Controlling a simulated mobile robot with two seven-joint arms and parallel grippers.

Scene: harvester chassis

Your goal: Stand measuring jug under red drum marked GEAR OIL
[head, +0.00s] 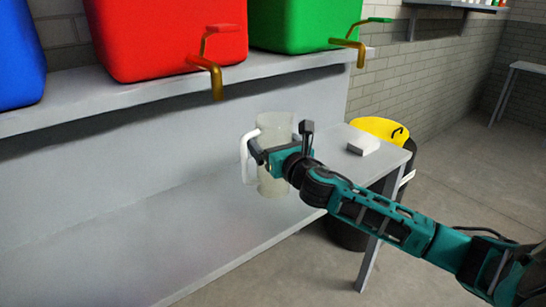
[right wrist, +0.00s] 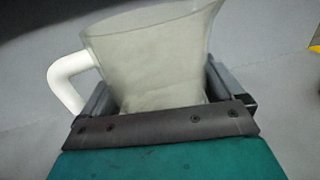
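The red drum (head: 170,35) stands on the upper shelf, with a brass tap (head: 216,80) that has a red lever. Its marking is out of view. The measuring jug (head: 273,128) is clear with a white handle (head: 248,160) and looks upright, lower than the tap and to its right. My right gripper (head: 282,146) is shut on the jug, one finger on each side. In the right wrist view the jug (right wrist: 155,60) sits between the fingers, handle to the left. I cannot tell whether its base touches anything. My left gripper is out of view.
A blue drum (head: 18,55) and a green drum (head: 300,22) flank the red one on the shelf (head: 130,95). A lower grey surface (head: 190,240) lies beneath.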

